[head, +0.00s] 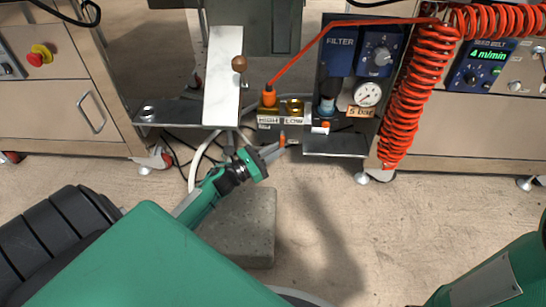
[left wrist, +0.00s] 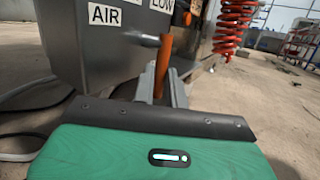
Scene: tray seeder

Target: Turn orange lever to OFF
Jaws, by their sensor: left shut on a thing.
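The orange lever (head: 282,139) is a small upright bar below the HIGH and LOW label plate in the head view. In the left wrist view the orange lever (left wrist: 163,58) stands nearly upright, with a short grey metal part beside its top. My left gripper (head: 280,149) reaches in from the lower left and is shut on the lever. In the left wrist view its fingers (left wrist: 162,88) lie on both sides of the lever, hiding its lower part. No OFF mark is readable. My right gripper is out of view.
An orange plug (head: 269,97) sits in the HIGH coupling above, its hose running to a coiled orange hose (head: 425,90). A filter panel with a gauge (head: 367,93) stands to the right. A concrete block (head: 245,228) lies below my left gripper. The floor at right is clear.

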